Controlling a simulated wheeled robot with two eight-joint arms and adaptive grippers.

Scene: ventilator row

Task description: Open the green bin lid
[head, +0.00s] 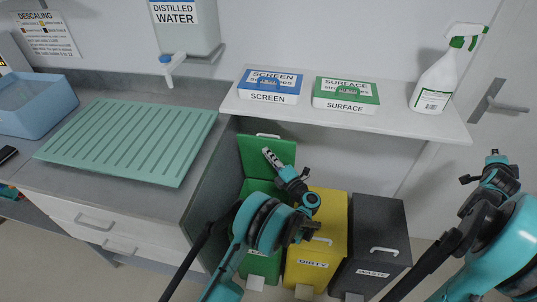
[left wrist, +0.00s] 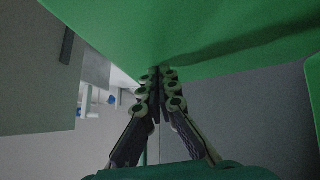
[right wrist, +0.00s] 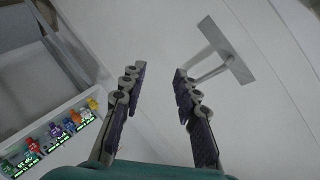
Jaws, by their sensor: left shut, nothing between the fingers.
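The green bin (head: 262,266) stands at the left of a row of three bins. Its green lid (head: 280,146) is raised and stands nearly upright at the back, with the opening partly hidden by my left arm. My left gripper (head: 267,152) is shut and empty in front of the lid's inner face. In the left wrist view its fingertips (left wrist: 158,73) are together close under a green panel (left wrist: 215,35); I cannot tell whether they touch it. My right gripper (right wrist: 159,71) is open and empty, out at the right, away from the bins.
A yellow bin (head: 330,222) and a dark grey bin (head: 384,222) stand shut to the right. A wall shelf (head: 400,122) with boxes and a spray bottle (head: 442,80) hangs above. A counter (head: 200,165) stands close on the left. A door handle (head: 490,100) is at right.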

